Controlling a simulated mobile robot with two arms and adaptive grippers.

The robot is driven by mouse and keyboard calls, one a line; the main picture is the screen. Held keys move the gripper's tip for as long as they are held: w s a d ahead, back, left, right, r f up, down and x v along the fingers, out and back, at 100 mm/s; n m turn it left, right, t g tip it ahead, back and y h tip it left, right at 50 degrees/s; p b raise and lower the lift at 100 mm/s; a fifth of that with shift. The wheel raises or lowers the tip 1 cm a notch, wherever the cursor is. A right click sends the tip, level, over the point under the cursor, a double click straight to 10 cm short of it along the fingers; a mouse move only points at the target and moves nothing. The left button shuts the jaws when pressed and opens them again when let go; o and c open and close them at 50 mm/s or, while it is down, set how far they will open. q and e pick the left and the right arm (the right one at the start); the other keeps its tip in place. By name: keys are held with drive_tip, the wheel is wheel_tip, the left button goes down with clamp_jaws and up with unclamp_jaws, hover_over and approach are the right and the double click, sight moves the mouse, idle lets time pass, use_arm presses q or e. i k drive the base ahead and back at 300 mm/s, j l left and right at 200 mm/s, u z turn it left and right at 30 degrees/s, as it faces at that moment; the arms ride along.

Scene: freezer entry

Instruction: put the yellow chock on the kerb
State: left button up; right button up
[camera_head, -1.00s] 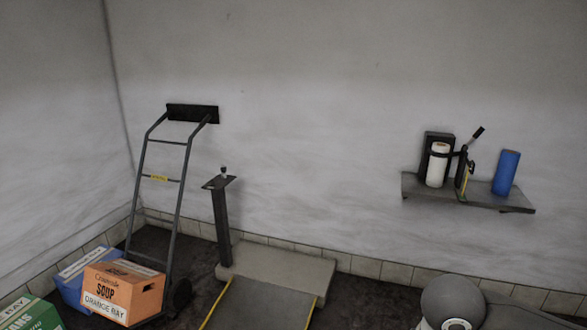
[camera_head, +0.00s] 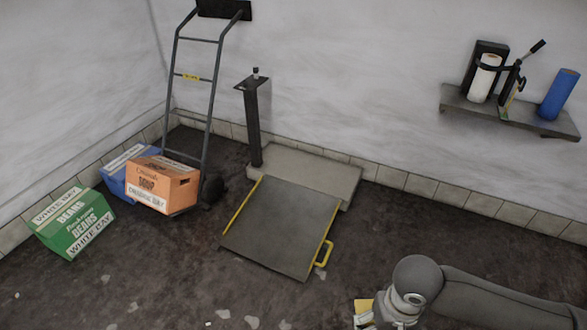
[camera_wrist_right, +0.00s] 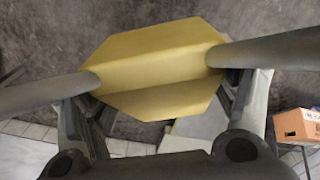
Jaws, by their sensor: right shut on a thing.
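The yellow chock (camera_wrist_right: 150,45) is held between the fingertips of my right gripper (camera_wrist_right: 153,69) in the right wrist view, one finger on each side. In the head view a bit of the chock (camera_head: 363,307) shows at the bottom edge, beside my right wrist; the rest is hidden or cut off. The kerb looks to be the low grey concrete slab (camera_head: 335,178) against the back wall, its top bare. The chock is well in front and to the right of it, apart from it. My left gripper is not in view.
A grey ramp plate (camera_head: 280,225) with yellow edges and a yellow handle leans on the slab. A dark post (camera_head: 253,125) stands at the slab's left. A hand truck (camera_head: 195,100), an orange box (camera_head: 165,187) and a green box (camera_head: 75,222) are left. A shelf (camera_head: 510,112) hangs right.

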sight(329, 178)
drive_tip(key=i+l+u, duration=0.25)
drive_tip(key=u, duration=0.15)
drive_tip(key=i+l+u, duration=0.35)
drive_tip(key=l+u, duration=0.4)
drive_tip(key=i+l, duration=0.15)
drive_tip(key=l, duration=0.25)
drive_tip(key=i+l+u, duration=0.15)
drive_tip(key=l, duration=0.25)
drive_tip(key=i+l, duration=0.1)
drive_tip(key=l, duration=0.3)
drive_tip(key=i+l+u, duration=0.1)
drive_tip(key=l, duration=0.3)
drive_tip(key=i+l+u, duration=0.1)
drive_tip(key=l, duration=0.35)
drive_tip(key=i+l, duration=0.1)
drive_tip(key=l, duration=0.25)
drive_tip(key=i+l, duration=0.1)
drive_tip(key=l, duration=0.65)
drive_tip(key=i+l, duration=0.15)
drive_tip(key=l, duration=0.2)
